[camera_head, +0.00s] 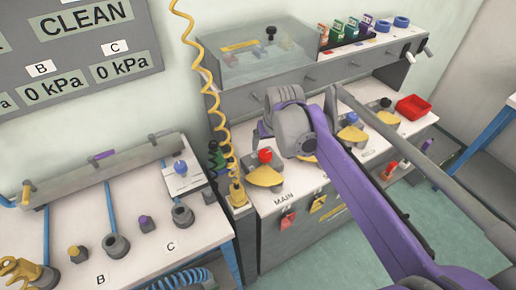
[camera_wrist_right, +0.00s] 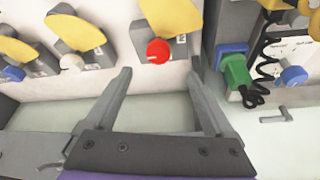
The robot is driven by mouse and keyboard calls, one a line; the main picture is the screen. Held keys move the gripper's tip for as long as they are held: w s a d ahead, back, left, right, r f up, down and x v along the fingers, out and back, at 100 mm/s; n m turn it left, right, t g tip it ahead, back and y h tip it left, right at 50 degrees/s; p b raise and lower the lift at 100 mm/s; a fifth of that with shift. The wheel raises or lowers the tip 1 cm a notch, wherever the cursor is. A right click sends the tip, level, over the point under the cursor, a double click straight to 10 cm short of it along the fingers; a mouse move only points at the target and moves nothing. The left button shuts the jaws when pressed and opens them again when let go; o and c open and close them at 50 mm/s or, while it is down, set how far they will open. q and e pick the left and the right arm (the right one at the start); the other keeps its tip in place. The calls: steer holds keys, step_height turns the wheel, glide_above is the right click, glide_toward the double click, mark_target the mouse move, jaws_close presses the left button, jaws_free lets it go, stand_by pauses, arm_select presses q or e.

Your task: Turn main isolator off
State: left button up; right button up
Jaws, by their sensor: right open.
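The main isolator has a red knob (camera_head: 265,156) and a yellow plate (camera_head: 263,175), above the printed word MAIN on the white panel. In the right wrist view, the red knob (camera_wrist_right: 158,51) and its yellow plate (camera_wrist_right: 172,15) show just beyond the fingertips. My right gripper (camera_wrist_right: 160,75) is open and empty, its fingers spread to either side of the knob's line and apparently apart from it. In the head view, my purple right arm and grey wrist sit just right of the knob and hide most of the gripper. My left gripper is not in view.
Other switches with yellow plates (camera_head: 351,134) stand right of the main one. A coiled yellow cable (camera_head: 203,75) and green connectors (camera_head: 215,155) stand left.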

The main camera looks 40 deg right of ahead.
mark_target(265, 153)
steer(key=x, duration=0.6)
steer(key=b+x, duration=0.1)
steer(key=x, duration=0.3)
steer(key=shift+w+d, duration=0.1)
steer(key=shift+d, duration=0.15)
jaws_close()
